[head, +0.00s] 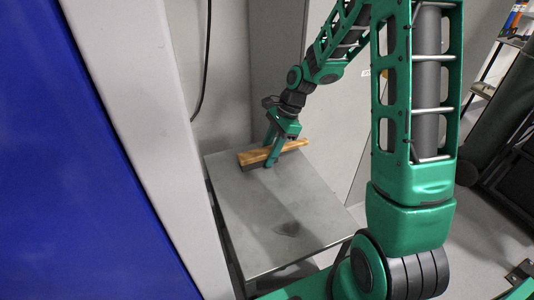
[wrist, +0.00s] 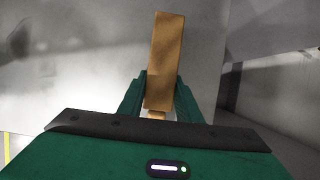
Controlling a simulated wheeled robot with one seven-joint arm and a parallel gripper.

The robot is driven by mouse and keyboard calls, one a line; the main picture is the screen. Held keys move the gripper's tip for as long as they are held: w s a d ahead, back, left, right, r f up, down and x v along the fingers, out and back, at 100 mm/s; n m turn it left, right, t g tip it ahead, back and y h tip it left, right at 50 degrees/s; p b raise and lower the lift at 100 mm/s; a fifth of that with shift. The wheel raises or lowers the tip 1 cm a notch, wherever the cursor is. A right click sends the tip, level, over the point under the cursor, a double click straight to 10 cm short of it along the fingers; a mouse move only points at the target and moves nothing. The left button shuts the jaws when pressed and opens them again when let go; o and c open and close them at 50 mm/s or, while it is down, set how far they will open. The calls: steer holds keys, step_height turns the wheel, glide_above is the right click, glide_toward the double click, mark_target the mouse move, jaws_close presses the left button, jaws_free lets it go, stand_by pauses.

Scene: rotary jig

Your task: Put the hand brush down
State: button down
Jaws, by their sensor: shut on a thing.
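The hand brush (head: 255,157) has a long wooden back and is at the far end of a grey metal table (head: 300,208) in the head view. My gripper (head: 270,154) is shut on the brush, with a finger on each side of its wooden part. In the wrist view the brush (wrist: 166,62) points away from my gripper (wrist: 158,98), between the green fingers. The brush is very low over the table top; I cannot tell whether it touches. Its bristle side is mostly hidden.
A pale post (head: 140,110) and a blue panel (head: 70,170) stand left of the table. A wall with a hanging black cable (head: 207,60) is behind it.

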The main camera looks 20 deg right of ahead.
steer(key=c, duration=1.3)
jaws_free()
steer(key=v, duration=1.2)
steer(key=shift+r, duration=0.1)
steer(key=s+d+n+h, duration=0.1)
steer(key=s+d+n, duration=0.2)
steer(key=s, duration=0.7)
steer(key=s+d+r+n+h, duration=0.1)
steer(key=s+d+n+h, duration=0.1)
steer(key=s, duration=0.8)
steer(key=s+d+r+n+h, duration=0.1)
steer(key=s+d+n, duration=0.3)
steer(key=s, duration=0.6)
steer(key=shift+s+d+r+n, duration=0.1)
steer(key=shift+d+n, duration=0.1)
steer(key=shift+n, duration=0.45)
steer(key=shift+s+d+r+n, duration=0.1)
steer(key=shift+d+r+n, duration=0.05)
steer(key=shift+n, duration=0.5)
